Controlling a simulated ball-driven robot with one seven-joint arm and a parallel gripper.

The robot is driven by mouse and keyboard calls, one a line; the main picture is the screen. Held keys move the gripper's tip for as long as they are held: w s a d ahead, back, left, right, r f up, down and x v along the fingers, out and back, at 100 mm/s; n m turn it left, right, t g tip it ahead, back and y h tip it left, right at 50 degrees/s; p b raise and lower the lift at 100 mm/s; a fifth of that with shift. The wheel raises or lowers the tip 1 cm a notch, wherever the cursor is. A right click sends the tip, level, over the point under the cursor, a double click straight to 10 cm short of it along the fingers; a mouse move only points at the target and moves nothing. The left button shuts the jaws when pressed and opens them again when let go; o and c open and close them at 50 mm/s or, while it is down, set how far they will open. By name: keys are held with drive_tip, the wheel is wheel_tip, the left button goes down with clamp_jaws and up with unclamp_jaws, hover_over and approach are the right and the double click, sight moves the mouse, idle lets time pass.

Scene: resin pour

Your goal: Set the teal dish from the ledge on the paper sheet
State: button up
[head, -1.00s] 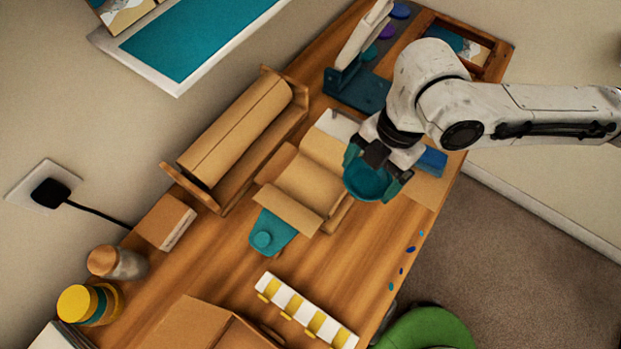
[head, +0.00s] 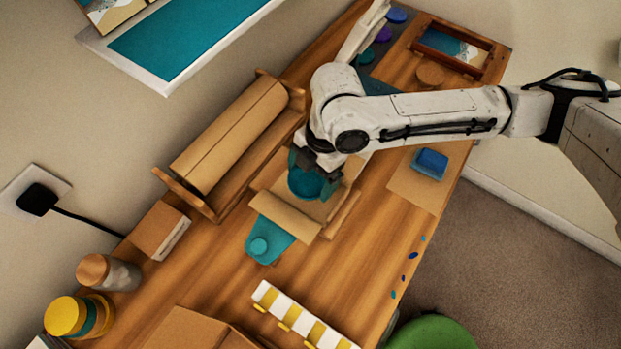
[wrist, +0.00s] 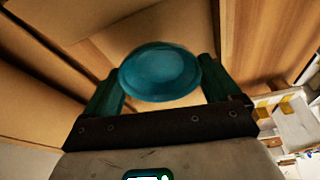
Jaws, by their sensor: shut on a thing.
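The teal dish (head: 306,185) is in my gripper (head: 316,172), which is shut on it. The dish is over the middle of a brown paper sheet (head: 285,214) with raised, curled ends. I cannot tell if the dish touches the sheet. In the wrist view, the dish (wrist: 160,73) sits between the two dark teal fingers of my gripper (wrist: 162,88), with brown paper behind it. My arm hides part of the sheet's far end. I cannot tell which surface is the ledge.
A brown roll in a wooden holder (head: 228,137) stands left of the sheet. A teal piece with a round knob (head: 268,242) lies at its near end. A flat brown mat (head: 415,195) bears a blue block (head: 430,164) at right. A white-and-yellow strip (head: 300,318) lies nearer.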

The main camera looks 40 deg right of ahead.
sight(313, 175)
drive_tip(key=shift+f, duration=1.55)
drive_tip(key=shift+f, duration=0.15)
drive_tip(key=o, duration=0.8)
drive_tip(key=shift+r, duration=0.3)
drive_tip(key=v, duration=1.1)
drive_tip(key=shift+r, duration=0.35)
drive_tip(key=shift+d, duration=0.15)
